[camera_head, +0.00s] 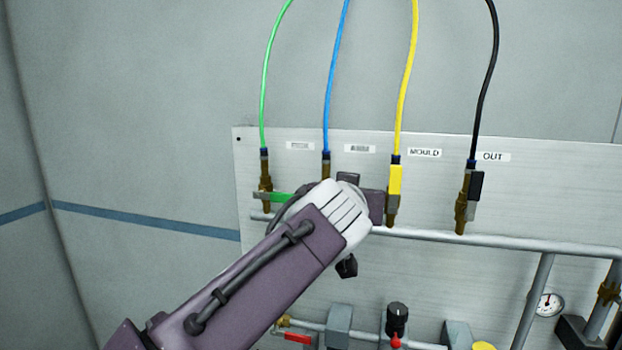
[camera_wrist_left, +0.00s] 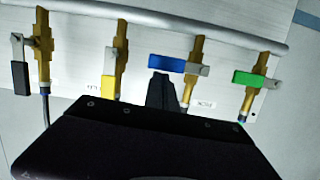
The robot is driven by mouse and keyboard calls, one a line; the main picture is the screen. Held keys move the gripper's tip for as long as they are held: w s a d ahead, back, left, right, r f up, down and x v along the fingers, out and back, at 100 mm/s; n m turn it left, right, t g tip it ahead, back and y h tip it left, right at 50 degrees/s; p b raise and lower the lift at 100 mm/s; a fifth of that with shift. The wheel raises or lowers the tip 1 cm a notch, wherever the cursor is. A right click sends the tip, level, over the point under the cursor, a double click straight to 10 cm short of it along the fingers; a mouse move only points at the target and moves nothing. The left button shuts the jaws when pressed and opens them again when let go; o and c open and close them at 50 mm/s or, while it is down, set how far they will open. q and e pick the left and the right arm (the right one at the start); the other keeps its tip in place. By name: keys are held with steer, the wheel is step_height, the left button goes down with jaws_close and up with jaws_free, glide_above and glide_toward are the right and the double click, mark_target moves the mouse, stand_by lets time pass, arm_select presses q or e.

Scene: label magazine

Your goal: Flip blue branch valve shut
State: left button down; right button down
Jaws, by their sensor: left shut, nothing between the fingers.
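The blue branch valve has a blue lever (camera_wrist_left: 171,63) lying crosswise to its brass body (camera_wrist_left: 193,55) in the left wrist view, which shows the panel upside down. In the head view my left arm hides the lever; only the brass top (camera_head: 326,163) and blue hose (camera_head: 336,75) show. My left gripper (camera_wrist_left: 161,92) is shut and empty, its fingertips close to the blue lever, between the blue and yellow valves. I cannot tell whether they touch the lever. My right gripper is not in view.
The green lever (camera_wrist_left: 250,79) also lies crosswise. The yellow lever (camera_head: 395,179) and black lever (camera_head: 476,185) lie along their valves. A grey pipe (camera_head: 480,239) runs below the valves. A gauge (camera_head: 548,304), a black knob (camera_head: 397,318) and red handles sit lower down.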

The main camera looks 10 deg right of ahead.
arm_select(q)
steer(key=b+v, duration=0.2)
steer(key=v, duration=0.7)
steer(key=shift+b, duration=0.35)
steer(key=shift+f, duration=0.1)
